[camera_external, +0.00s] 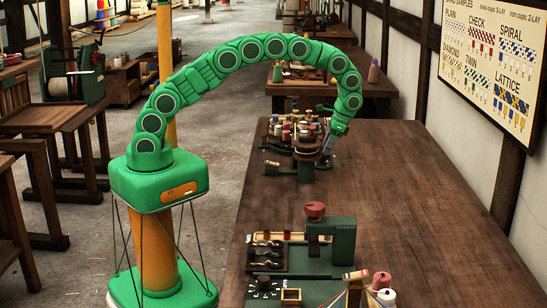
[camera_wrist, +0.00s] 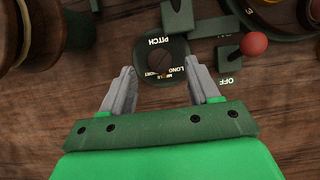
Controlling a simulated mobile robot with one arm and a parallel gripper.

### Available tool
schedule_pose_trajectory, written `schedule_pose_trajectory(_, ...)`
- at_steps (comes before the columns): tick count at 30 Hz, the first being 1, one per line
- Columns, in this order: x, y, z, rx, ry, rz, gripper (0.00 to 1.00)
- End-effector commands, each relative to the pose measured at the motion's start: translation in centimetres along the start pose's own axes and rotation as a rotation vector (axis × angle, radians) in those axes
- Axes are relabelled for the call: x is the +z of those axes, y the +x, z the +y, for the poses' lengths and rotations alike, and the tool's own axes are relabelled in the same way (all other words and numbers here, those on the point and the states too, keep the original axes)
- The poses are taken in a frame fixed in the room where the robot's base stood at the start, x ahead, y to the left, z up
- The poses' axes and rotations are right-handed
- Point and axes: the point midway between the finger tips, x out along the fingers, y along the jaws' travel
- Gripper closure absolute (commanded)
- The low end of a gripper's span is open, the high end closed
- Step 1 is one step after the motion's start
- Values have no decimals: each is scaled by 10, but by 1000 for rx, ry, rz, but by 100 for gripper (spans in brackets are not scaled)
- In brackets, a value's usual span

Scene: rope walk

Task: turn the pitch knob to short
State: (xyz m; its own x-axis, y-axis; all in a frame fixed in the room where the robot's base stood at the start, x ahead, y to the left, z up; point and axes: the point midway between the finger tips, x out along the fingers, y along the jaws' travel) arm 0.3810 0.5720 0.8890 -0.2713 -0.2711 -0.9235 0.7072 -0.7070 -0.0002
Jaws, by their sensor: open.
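In the wrist view, the pitch knob (camera_wrist: 162,61) is a small brown round knob on a dark green dial plate. PITCH is printed on one side, with LONG and partly covered smaller words on the other; all the lettering is upside down. I cannot tell which word the knob points to. My gripper (camera_wrist: 163,73) is open, its grey fingers on either side of the dial plate, apart from the knob. In the external view, my gripper (camera_external: 327,145) points down at the machine on the long bench; the knob cannot be made out there.
A red ball-topped lever (camera_wrist: 254,44) stands right of the dial near an OFF label. Wooden spool-like parts (camera_wrist: 28,38) are at the upper left. The bench (camera_external: 420,200) has free room to the right. A second green machine (camera_external: 332,240) stands at the front.

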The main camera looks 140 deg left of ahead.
Motion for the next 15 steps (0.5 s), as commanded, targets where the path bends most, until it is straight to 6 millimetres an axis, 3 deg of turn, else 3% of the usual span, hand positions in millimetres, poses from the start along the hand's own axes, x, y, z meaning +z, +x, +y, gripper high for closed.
schedule_pose_trajectory(6, 1, 27, 0, 1, -1, -4, 39)
schedule_pose_trajectory(15, 0, 32, 0, 0, 0, 1, 39)
